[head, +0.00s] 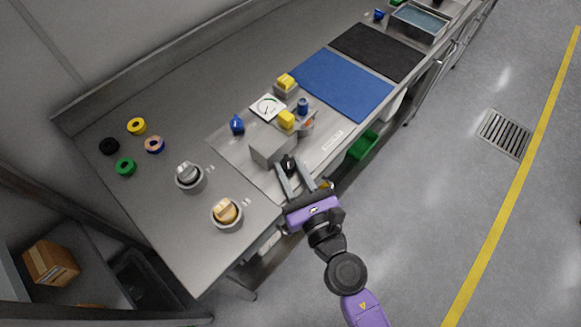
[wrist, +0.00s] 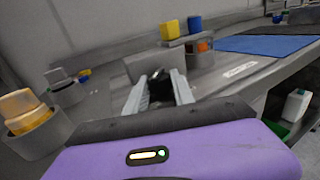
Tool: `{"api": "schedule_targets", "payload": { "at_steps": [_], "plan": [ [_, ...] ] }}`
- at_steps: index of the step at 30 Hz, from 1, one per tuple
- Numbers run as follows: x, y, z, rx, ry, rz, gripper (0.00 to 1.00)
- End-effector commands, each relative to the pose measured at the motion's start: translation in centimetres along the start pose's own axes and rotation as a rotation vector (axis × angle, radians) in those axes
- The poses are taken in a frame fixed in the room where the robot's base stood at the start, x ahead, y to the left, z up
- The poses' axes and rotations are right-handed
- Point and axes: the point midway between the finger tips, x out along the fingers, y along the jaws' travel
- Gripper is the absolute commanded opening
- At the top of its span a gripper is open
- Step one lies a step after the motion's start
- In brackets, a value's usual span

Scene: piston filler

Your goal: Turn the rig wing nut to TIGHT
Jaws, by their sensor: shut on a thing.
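The rig is a grey box (head: 266,150) on a steel plate on the bench; it also shows in the wrist view (wrist: 143,66). The black wing nut (head: 288,161) is at the box's near right side, and in the wrist view it shows as a dark shape (wrist: 159,84) between the fingers. My gripper (head: 292,170) reaches in from the front edge, its two grey fingers on either side of the nut and shut on it. The fingers hide part of the nut. I cannot read a TIGHT mark.
A dial gauge (head: 268,107), a blue knob (head: 237,125) and a yellow block (head: 286,118) stand around the box. Two round pots (head: 227,215) (head: 190,178) and several coloured rings (head: 137,126) are on the left. A blue mat (head: 343,83) lies beyond.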

Motion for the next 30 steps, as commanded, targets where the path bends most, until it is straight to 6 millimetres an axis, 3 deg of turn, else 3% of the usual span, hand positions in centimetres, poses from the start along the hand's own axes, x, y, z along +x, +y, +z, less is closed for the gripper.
{"api": "schedule_targets", "payload": {
  "at_steps": [1, 2, 5, 23, 30],
  "plan": [
    [-0.05, -0.02, -0.12, 0.000, 0.002, 0.000, 0.00],
    [-0.05, -0.02, -0.13, 0.000, 0.002, 0.000, 0.32],
    [-0.04, -0.02, -0.11, 0.000, 0.002, 0.000, 0.51],
    [0.05, 0.03, 0.06, 0.000, -0.001, 0.006, 0.52],
    [0.09, -0.17, 0.03, -0.001, -0.002, 0.083, 0.52]
  ]
}}
